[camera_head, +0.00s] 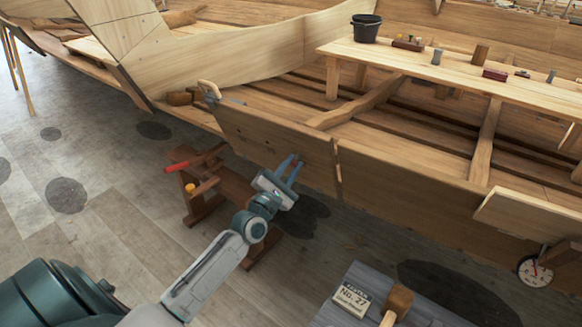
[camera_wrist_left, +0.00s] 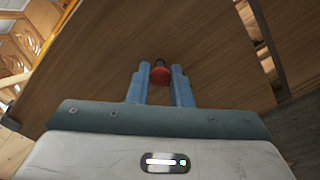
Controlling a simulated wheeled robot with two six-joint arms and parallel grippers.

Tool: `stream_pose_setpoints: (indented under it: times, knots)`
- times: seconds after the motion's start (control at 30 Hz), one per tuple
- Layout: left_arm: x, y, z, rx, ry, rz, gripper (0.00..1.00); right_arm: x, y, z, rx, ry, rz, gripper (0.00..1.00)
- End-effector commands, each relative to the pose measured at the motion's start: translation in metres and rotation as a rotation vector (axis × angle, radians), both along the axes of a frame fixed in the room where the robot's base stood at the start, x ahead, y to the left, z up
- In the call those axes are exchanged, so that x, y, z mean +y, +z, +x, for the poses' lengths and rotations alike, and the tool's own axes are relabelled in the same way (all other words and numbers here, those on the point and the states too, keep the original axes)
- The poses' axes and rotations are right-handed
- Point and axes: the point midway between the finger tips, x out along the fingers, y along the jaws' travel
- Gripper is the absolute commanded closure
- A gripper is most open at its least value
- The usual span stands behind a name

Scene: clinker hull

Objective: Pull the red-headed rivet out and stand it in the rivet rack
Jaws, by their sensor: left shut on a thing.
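My left gripper (camera_head: 292,167) reaches up to the outer face of the hull plank (camera_head: 275,139). In the left wrist view, its two blue fingers (camera_wrist_left: 160,78) are shut on the red-headed rivet (camera_wrist_left: 160,75), whose round red head shows between the tips. A short dark part shows just beyond the head, against the plank; I cannot tell how deep the shank sits. The rivet is too small to make out in the head view. A small reddish block with coloured pegs (camera_head: 407,44) on the workbench looks like the rivet rack. My right gripper is out of view.
The workbench (camera_head: 459,66) inside the hull also holds a black bucket (camera_head: 366,28) and several small blocks. A red-brown wooden stand (camera_head: 219,186) is beside my left forearm. A mallet (camera_head: 398,301) lies on a grey box (camera_head: 362,276).

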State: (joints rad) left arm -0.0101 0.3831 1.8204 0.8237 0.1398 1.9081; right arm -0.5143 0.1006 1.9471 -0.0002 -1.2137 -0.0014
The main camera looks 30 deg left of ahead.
Motion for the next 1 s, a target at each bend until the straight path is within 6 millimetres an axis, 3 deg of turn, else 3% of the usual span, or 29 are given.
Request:
stream_pose_setpoints:
  times: [1.0]
  knots:
    - [0.001,-0.013,-0.036,0.001,-0.001,0.0,1.0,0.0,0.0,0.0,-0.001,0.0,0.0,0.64]
